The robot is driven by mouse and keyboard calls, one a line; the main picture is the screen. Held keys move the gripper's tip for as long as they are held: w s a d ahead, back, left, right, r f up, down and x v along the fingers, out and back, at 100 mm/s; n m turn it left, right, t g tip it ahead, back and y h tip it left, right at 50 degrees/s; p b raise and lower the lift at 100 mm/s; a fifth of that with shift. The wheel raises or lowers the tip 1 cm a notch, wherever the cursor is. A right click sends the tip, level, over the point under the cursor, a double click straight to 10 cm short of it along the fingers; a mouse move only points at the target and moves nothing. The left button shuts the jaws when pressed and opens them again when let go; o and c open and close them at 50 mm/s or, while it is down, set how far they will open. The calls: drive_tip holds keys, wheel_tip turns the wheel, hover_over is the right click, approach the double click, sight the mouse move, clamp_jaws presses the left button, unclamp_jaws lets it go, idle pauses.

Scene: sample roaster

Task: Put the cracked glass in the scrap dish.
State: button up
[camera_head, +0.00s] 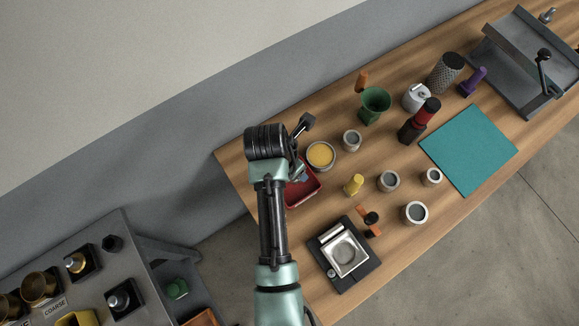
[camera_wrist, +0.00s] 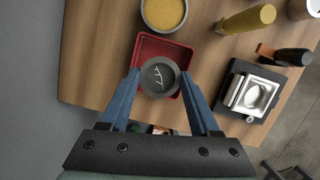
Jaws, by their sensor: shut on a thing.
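My gripper (camera_wrist: 160,77) is shut on the cracked glass (camera_wrist: 156,88), a round grey cup with white crack lines showing inside it. The glass is held between the two blue fingers, over the red square dish (camera_wrist: 151,45). Whether the glass touches the dish's floor cannot be told. In the head view, the red dish (camera_head: 312,190) is partly hidden behind my arm, and my gripper (camera_head: 302,176) is above its left side. The glass is hardly visible there. No label on the dish can be read.
A round tin of yellow grains (camera_head: 320,155) stands just behind the dish. Several grey-filled cups (camera_head: 389,181) and a teal mat (camera_head: 468,149) lie farther right.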

drive_tip(key=shift+f, duration=3.6)
drive_tip(key=shift+f, duration=0.1)
drive_tip(key=o, duration=1.4)
drive_tip(key=shift+s+f, duration=0.1)
drive_tip(key=shift+o, duration=0.2)
